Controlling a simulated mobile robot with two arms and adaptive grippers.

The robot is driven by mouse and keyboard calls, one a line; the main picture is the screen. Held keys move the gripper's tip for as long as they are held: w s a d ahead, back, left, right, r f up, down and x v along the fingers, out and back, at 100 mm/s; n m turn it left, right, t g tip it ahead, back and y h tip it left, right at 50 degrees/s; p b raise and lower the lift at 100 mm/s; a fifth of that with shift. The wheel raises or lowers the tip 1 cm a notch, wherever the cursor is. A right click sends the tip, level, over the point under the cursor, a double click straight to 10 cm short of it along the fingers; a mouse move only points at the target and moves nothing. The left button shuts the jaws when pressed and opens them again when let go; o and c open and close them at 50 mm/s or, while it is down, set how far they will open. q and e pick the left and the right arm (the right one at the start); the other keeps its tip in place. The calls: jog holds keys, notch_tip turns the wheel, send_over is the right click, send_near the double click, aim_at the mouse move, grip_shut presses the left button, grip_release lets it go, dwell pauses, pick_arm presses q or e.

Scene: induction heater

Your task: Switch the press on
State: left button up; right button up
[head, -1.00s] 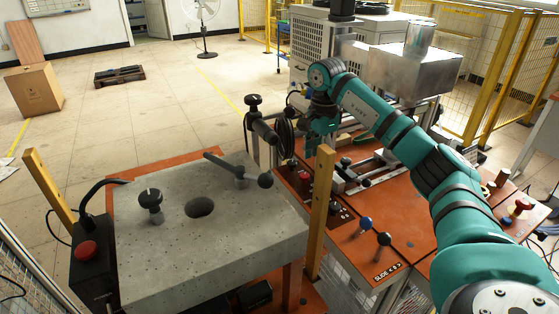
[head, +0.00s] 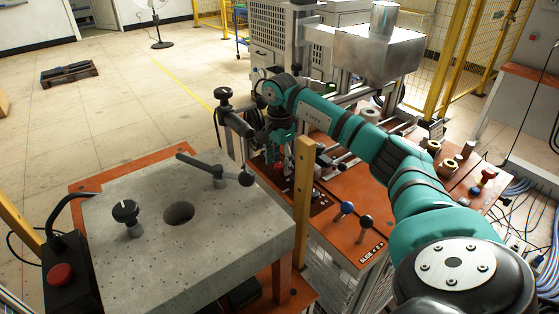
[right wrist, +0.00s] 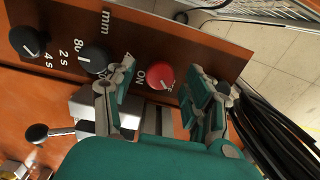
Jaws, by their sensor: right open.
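A red round knob (right wrist: 160,75) with "ON" printed beside it sits on the orange panel (right wrist: 190,50) of the press in the right wrist view. My right gripper (right wrist: 160,70) is open, with one finger on each side of the knob. I cannot tell whether the fingers touch it. In the head view the right gripper (head: 281,146) points down at the panel, and the arm hides part of the press. My left gripper is not in view.
Two black dials (right wrist: 28,41) (right wrist: 93,57) sit on the panel left of the red knob. Black cables (right wrist: 270,125) hang at its right. A grey block (head: 180,252) with handles and a wooden post (head: 303,205) stand left of the arm in the head view.

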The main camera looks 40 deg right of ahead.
grip_shut()
dwell(0.4)
jog(key=shift+m, duration=0.3)
jog(key=m+p, duration=0.1)
jog(key=m, duration=0.2)
jog(key=shift+r+p, duration=0.1)
jog(key=shift+p, duration=0.3)
jog(key=m+p, duration=0.1)
jog(key=m, duration=0.4)
jog(key=m+p, duration=0.1)
jog(key=m, duration=0.3)
jog(key=shift+m+p, duration=0.3)
jog(key=m+p, duration=0.1)
jog(key=m, duration=0.3)
jog(key=shift+m, duration=0.3)
jog(key=shift+w, duration=0.1)
